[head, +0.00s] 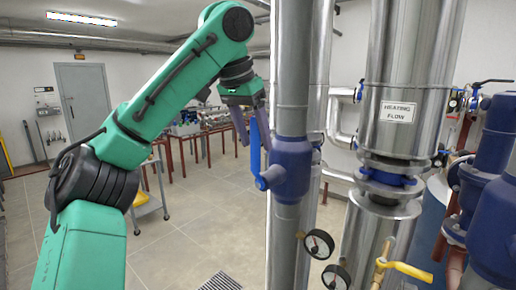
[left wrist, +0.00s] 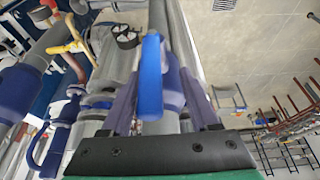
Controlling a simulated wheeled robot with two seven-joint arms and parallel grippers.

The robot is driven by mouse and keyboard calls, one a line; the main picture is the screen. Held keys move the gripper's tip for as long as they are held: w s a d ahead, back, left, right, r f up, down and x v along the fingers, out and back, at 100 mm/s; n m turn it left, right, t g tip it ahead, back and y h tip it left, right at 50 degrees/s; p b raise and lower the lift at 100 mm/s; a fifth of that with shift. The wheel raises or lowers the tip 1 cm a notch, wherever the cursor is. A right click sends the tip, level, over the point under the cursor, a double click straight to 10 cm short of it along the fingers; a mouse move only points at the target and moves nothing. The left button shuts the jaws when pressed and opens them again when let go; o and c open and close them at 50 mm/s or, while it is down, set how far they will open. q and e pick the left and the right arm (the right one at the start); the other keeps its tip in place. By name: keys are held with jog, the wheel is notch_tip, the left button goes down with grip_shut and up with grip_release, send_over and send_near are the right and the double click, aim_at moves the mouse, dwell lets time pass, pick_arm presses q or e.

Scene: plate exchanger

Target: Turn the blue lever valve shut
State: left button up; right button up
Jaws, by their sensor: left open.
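The blue lever (head: 256,152) stands about upright on the left side of the blue valve body (head: 291,170), alongside the grey vertical pipe. My left gripper (head: 253,136) is at the lever's upper part, fingers pointing down. In the left wrist view the lever (left wrist: 151,78) runs between the two spread fingers (left wrist: 158,92), with gaps showing on both sides. The gripper is open, and I see no clear contact with the lever. The valve body (left wrist: 173,85) is partly hidden behind the lever there. My right gripper is not in view.
Pressure gauges (head: 319,244) sit low beside the pipe. A steel column labelled heating flow (head: 398,112) and a yellow-handled valve (head: 408,271) stand to the right, near more blue valves (head: 497,195). A grey cart (head: 150,198) is at the left; the floor between is clear.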

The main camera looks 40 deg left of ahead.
pick_arm(q)
jog(key=shift+x, duration=0.85)
jog(key=shift+w+d+f, duration=0.1)
jog(key=shift+d+f, duration=0.1)
jog(key=shift+d, duration=0.05)
jog(key=shift+s+d, duration=0.2)
jog(key=shift+d, duration=0.05)
jog(key=shift+s+d, duration=0.2)
jog(key=shift+s, duration=0.1)
jog(key=shift+a, duration=0.1)
jog(key=shift+w+a+f, duration=0.15)
jog(key=shift+w+a, duration=0.05)
jog(key=shift+w, duration=0.1)
jog(key=c, duration=0.9)
jog(key=shift+d, duration=0.1)
grip_shut()
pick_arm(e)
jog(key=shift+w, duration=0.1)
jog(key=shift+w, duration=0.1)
